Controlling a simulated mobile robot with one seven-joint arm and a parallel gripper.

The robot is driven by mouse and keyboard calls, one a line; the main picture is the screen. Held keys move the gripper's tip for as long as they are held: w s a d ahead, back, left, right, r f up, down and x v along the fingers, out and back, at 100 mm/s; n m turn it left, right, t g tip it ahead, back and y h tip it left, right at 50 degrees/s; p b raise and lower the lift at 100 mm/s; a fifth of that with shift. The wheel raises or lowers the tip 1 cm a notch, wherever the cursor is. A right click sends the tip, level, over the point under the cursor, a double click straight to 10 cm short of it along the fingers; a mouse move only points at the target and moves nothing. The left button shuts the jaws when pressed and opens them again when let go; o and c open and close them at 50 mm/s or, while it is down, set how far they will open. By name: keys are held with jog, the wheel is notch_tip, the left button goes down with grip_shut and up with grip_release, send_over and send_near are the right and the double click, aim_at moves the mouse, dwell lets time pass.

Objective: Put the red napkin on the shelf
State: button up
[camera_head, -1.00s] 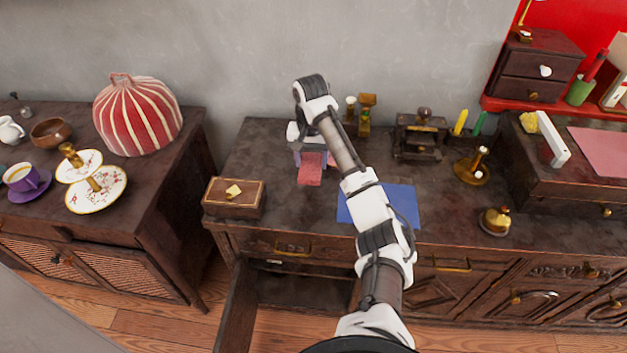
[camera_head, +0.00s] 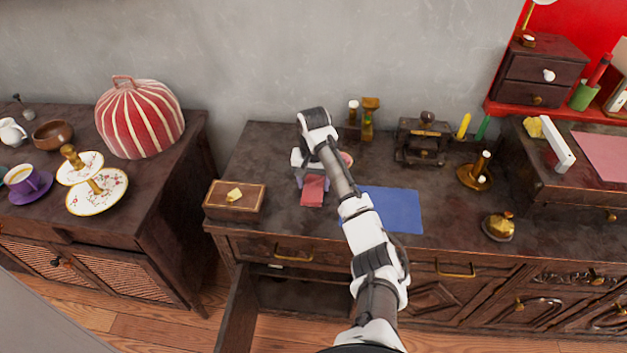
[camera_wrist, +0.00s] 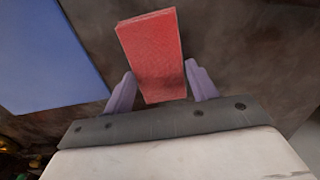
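The red napkin (camera_head: 313,191) is a folded, flat oblong over the dark cabinet top, left of the blue cloth (camera_head: 392,209). My gripper (camera_head: 312,179) has its purple fingers at the napkin's far end. A red wall shelf (camera_head: 550,112) is at the upper right. Below the cabinet top, an open compartment (camera_head: 300,293) shows a dark inner floor, partly hidden by my arm.
The compartment's open door (camera_head: 238,310) stands out at its left. A wooden box (camera_head: 235,200) sits left of the napkin. Brass stands, a dark metal device (camera_head: 423,140) and candles are behind and right. A left cabinet bears a striped tea cosy (camera_head: 140,120) and crockery.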

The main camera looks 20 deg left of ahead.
aim_at(314, 185)
jog(key=o, duration=0.3)
jog(key=shift+r+p, duration=1.05)
jog(key=shift+r, duration=5.1)
jog(key=shift+a, duration=0.1)
